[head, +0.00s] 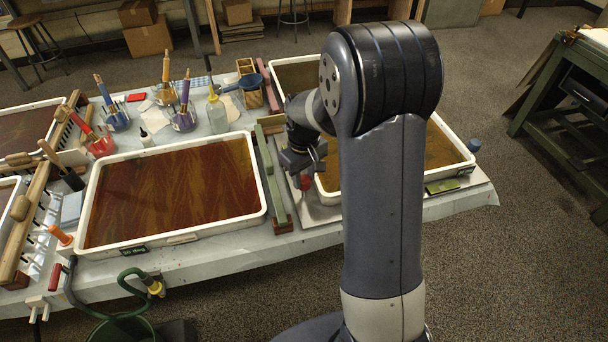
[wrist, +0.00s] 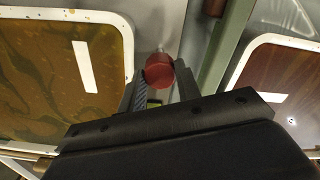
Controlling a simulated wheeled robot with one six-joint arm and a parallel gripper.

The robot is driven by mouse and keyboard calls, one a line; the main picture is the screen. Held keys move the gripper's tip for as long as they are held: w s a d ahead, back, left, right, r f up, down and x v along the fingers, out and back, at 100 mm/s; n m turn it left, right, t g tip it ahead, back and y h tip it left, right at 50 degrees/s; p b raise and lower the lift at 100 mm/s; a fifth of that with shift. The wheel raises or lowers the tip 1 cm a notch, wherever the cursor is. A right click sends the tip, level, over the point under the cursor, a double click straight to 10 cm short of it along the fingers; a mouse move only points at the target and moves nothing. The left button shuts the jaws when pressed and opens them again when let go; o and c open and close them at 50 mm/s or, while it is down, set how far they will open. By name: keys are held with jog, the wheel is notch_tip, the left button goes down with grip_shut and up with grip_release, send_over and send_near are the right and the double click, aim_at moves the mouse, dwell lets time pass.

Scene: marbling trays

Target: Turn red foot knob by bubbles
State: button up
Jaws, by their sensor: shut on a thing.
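The red foot knob (wrist: 159,70) is round and sits between my gripper's (wrist: 161,82) two fingers in the wrist view. The fingers are shut on its sides. A small yellow-green piece (wrist: 153,103), perhaps a bubble level, shows just below the knob between the fingers, mostly hidden. In the head view my gripper (head: 302,168) reaches down at the near left corner of the right tray (head: 462,166), and a bit of the red knob (head: 305,184) shows under it. My arm hides much of that tray. How far the knob is turned cannot be told.
A middle tray (head: 257,170) of dark red-brown liquid lies to the left. Green rails (head: 270,180) stand between the trays, close to my gripper. Brush pots, a bottle (head: 216,112) and a blue scoop (head: 250,81) stand behind. A green block (head: 442,186) lies at the right tray's front.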

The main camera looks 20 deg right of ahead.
aim_at(304, 179)
jog(key=shift+c, duration=1)
jog(key=shift+m, duration=2.1)
jog(key=o, duration=1)
notch_tip(304, 179, up, 11)
jog(key=shift+f+p, duration=0.1)
jog(key=shift+p, duration=0.25)
jog(key=shift+f, duration=0.1)
